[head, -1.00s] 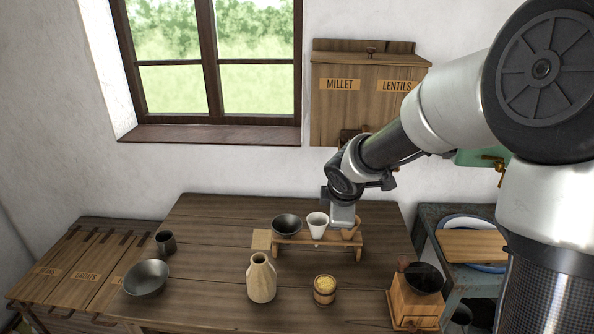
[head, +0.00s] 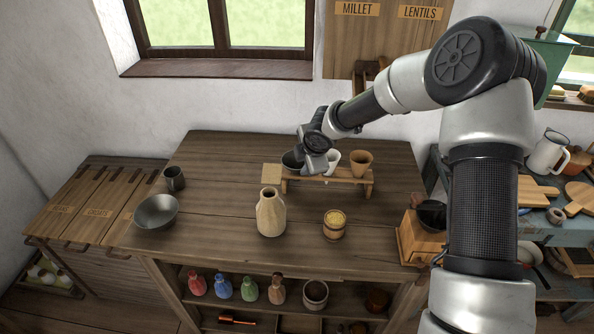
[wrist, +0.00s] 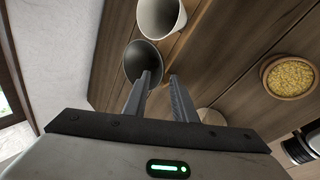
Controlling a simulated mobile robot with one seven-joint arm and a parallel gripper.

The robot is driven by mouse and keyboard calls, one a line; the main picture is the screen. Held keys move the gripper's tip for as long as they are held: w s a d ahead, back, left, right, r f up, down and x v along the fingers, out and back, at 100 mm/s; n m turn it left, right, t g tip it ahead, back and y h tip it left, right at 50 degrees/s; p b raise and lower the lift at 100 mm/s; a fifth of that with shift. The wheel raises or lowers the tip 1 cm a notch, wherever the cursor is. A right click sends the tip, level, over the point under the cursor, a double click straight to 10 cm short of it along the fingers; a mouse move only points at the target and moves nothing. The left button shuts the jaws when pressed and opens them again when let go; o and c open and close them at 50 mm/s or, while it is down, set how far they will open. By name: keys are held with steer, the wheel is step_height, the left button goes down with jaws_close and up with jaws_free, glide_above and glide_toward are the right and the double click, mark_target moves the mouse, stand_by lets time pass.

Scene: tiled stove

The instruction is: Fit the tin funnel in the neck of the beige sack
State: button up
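The tin funnel (head: 290,160) is a dark grey cone in the wooden rack, leftmost of the three. My gripper hides part of it in the head view. In the wrist view the tin funnel (wrist: 143,56) shows its open mouth, close to the fingertips. My gripper (wrist: 160,78) is open with nothing between its fingers; the left finger overlaps the funnel's rim in the picture, and I cannot tell if they touch. In the head view my gripper (head: 309,170) is over the rack's left part. The beige sack (head: 271,214) stands upright in front of the rack, its neck open and empty.
A white funnel (head: 333,158) and a brown funnel (head: 361,160) share the rack (head: 345,178). A tub of yellow grain (head: 334,226) stands right of the sack. A dark bowl (head: 156,211), a dark cup (head: 174,178) and a wooden grinder (head: 420,240) stand farther out.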

steer(key=shift+x, duration=2.75)
steer(key=shift+d, duration=0.15)
steer(key=shift+c, duration=0.5)
jaws_close()
